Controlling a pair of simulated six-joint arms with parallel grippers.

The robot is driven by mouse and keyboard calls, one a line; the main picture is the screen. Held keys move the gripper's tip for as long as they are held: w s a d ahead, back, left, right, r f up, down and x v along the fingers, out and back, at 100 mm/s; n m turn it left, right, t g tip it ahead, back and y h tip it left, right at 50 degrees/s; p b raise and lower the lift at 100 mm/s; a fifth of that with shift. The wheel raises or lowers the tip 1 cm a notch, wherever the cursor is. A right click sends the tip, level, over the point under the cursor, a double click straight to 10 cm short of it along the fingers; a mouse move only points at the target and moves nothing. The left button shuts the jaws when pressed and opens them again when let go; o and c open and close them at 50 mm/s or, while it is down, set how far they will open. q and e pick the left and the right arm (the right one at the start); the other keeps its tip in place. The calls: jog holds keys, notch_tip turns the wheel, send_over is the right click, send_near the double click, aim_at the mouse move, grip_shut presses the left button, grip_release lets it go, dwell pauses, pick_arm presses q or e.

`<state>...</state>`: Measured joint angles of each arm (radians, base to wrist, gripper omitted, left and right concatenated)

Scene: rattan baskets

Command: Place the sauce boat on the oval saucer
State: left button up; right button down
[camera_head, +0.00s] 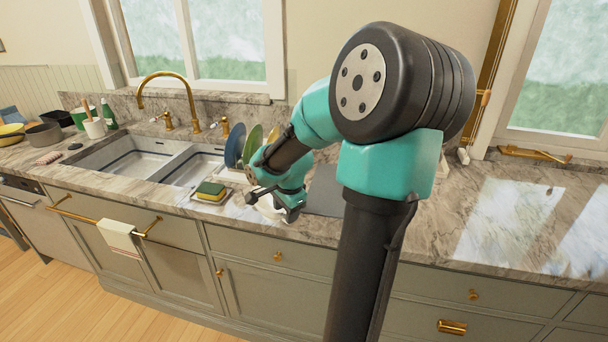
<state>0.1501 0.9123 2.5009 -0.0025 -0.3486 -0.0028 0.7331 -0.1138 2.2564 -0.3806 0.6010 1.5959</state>
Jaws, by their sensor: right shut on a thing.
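My right arm reaches across the middle of the view, and its gripper (274,200) is low over the counter, right of the sponge. It is shut on a small white thing (266,207), which looks like the sauce boat. The gripper and wrist hide most of it, so I cannot tell its tilt or whether it touches the counter. I cannot make out the oval saucer clearly; the pale area around the gripper blends with the bright counter. My left gripper is not in view.
A yellow and green sponge (211,191) lies on a small tray left of the gripper. Upright plates (235,146) stand behind it. The double sink (145,158) and brass faucet (168,82) are further left. A grey board (324,190) lies right.

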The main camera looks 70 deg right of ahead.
jog(key=shift+m, duration=0.9)
jog(key=s, duration=0.1)
jog(key=s+a, duration=0.1)
jog(key=s, duration=0.2)
jog(key=shift+s+a+r, duration=0.15)
jog(key=shift+s+r, duration=0.1)
jog(key=shift+s, duration=0.15)
jog(key=w+d, duration=0.2)
jog(key=d, duration=0.5)
jog(key=w+d+f, duration=0.1)
jog(key=w+d, duration=0.2)
jog(key=d, duration=0.4)
jog(key=shift+d+f, duration=0.15)
jog(key=shift+f, duration=0.05)
jog(key=shift+d, duration=0.1)
jog(key=shift+w+d+f, duration=0.1)
jog(key=shift+d+f, duration=0.05)
jog(key=shift+f, duration=0.8)
jog(key=shift+w+d+f, duration=0.1)
jog(key=shift+d+f, duration=0.05)
jog(key=shift+f, duration=0.75)
